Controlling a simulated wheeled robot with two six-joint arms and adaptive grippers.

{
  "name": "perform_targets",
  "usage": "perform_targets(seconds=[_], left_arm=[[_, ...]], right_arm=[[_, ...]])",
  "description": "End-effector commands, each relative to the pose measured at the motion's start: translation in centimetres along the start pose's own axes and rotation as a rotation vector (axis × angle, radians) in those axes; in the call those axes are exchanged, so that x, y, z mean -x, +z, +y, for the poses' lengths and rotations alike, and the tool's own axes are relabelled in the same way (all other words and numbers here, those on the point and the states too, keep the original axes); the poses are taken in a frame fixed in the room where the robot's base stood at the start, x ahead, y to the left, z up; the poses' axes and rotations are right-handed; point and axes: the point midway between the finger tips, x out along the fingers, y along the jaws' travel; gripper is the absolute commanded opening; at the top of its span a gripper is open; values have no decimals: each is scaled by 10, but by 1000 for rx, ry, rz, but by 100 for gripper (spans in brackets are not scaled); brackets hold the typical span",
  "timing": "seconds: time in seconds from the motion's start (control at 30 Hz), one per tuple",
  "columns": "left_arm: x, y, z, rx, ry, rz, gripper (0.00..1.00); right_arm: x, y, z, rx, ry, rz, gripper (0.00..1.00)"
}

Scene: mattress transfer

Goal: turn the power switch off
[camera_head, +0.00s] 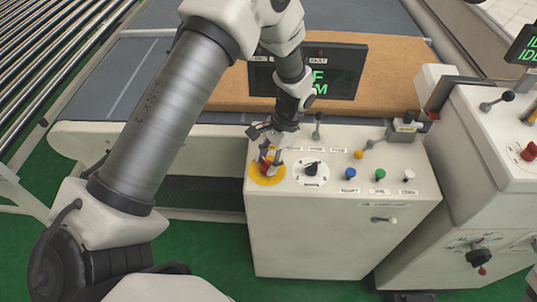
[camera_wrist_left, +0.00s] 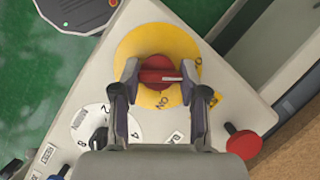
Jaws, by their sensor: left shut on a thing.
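The power switch (camera_head: 265,163) is a red rotary knob on a round yellow plate (camera_head: 268,180), at the left end of the white control box's sloped top. In the left wrist view the red knob (camera_wrist_left: 158,68) shows a raised bar lying nearly level across the picture, and the yellow plate (camera_wrist_left: 135,45) has small dark lettering, partly covered. My left gripper (camera_head: 268,158) is over the knob from above; in the wrist view its fingers (camera_wrist_left: 159,78) stand on either side of the knob, closed on it. My right gripper is in neither view.
The control box (camera_head: 330,235) also has a black selector on a white dial (camera_head: 312,171), blue, green and white buttons, and small levers. A black display (camera_head: 340,72) stands behind it before a brown mattress (camera_head: 395,70). A second white console (camera_head: 500,190) is at the right.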

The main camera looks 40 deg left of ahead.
Motion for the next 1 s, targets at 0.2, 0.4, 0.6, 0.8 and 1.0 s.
perform_targets(seconds=[0.2,0.4,0.6,0.8,1.0], left_arm=[[-2,2,1,100,46,-6,8],[-3,2,1,143,63,-7,8],[-3,2,1,153,67,-7,8],[-3,2,1,153,67,-7,8],[-2,1,0,152,66,-5,69]], right_arm=[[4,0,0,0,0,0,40],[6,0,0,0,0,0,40],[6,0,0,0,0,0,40],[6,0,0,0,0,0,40],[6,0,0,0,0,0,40]])
